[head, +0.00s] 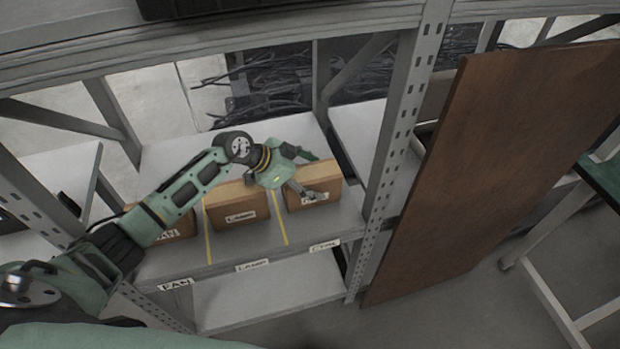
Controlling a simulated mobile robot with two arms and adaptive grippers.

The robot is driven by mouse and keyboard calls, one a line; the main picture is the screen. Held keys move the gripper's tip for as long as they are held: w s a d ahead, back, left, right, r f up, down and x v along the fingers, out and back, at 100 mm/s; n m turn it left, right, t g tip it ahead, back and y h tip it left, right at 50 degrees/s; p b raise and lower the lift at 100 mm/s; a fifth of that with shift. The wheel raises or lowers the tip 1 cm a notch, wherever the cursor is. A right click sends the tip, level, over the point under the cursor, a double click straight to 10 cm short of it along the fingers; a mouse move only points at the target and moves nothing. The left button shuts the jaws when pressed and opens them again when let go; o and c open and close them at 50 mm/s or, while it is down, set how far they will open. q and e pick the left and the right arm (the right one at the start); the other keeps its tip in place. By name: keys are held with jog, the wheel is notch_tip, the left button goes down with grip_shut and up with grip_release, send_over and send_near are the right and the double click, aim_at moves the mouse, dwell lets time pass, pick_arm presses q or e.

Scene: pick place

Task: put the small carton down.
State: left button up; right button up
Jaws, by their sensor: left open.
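My left gripper (313,176) is open at the right-hand brown carton (328,180) on the shelf (265,243). One finger lies across the carton's labelled front and the other is at its far upper side. The carton stands upright on the shelf board, right of a yellow line. Part of it is hidden by the gripper. I cannot tell whether the fingers touch it. My right gripper is not in view.
A middle carton (237,206) stands to the left, and another carton (178,229) is partly behind my arm. Yellow lines divide the shelf, with labels on its front edge. A perforated post (400,130) and a brown board (500,160) are at right.

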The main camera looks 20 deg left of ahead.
pick_arm(q)
jog(key=shift+s+d+f, duration=0.15)
jog(key=shift+s+f, duration=0.3)
jog(key=shift+f, duration=0.25)
jog(key=shift+w+r, duration=0.1)
jog(key=shift+r, duration=0.15)
jog(key=w+p+v, duration=0.1)
jog(key=p+v, duration=1.1)
jog(key=shift+r, duration=0.65)
